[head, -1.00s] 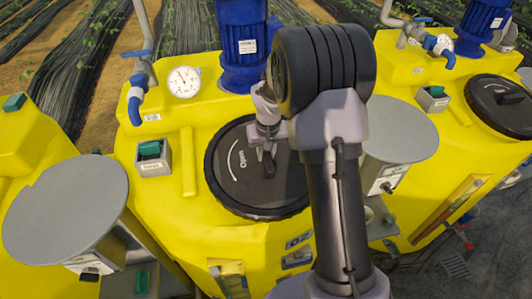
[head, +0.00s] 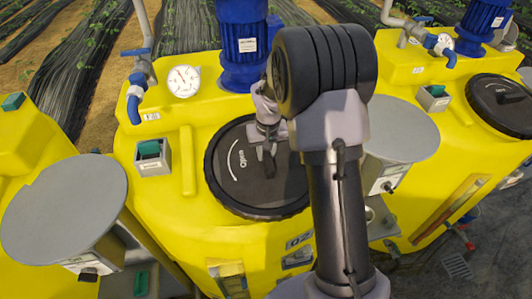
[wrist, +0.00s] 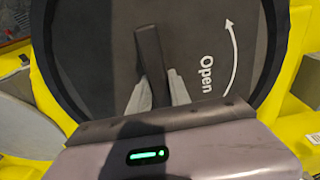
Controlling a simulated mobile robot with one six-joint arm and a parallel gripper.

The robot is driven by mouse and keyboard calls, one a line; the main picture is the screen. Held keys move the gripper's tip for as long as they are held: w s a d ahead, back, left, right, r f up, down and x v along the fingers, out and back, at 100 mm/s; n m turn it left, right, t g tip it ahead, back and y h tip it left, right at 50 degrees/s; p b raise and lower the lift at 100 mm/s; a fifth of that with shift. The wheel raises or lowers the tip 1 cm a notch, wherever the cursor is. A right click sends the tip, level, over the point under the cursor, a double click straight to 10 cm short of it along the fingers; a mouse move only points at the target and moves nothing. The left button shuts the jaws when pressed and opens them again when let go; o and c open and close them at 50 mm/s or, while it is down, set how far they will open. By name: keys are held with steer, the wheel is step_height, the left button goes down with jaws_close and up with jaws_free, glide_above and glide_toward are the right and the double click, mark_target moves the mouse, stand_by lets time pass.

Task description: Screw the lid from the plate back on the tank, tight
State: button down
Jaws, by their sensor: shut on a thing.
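The black round lid (head: 235,190) lies over the opening on top of the middle yellow tank (head: 180,225). It looks level in the head view. A white curved arrow and the word "Open" are printed on it. In the wrist view the lid (wrist: 100,60) fills most of the picture, with a raised dark grip bar (wrist: 148,50) across its middle. My gripper (head: 268,150) is over the lid's middle, partly hidden by my arm. In the wrist view my gripper (wrist: 156,92) has its two grey fingers on either side of the bar, shut on it. The thread is hidden.
Bare round grey plates stand left (head: 65,210) and right (head: 405,135) of the tank. A blue motor (head: 243,45), a gauge (head: 184,81) and a blue pipe elbow (head: 136,98) stand behind the lid. A second lidded tank (head: 450,130) is at the right.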

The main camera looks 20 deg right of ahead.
stand_by(0.3)
steer(key=c, duration=1.1)
jaws_free()
steer(key=o, duration=0.3)
steer(key=shift+c, duration=0.4)
jaws_close()
steer(key=shift+b, duration=0.3)
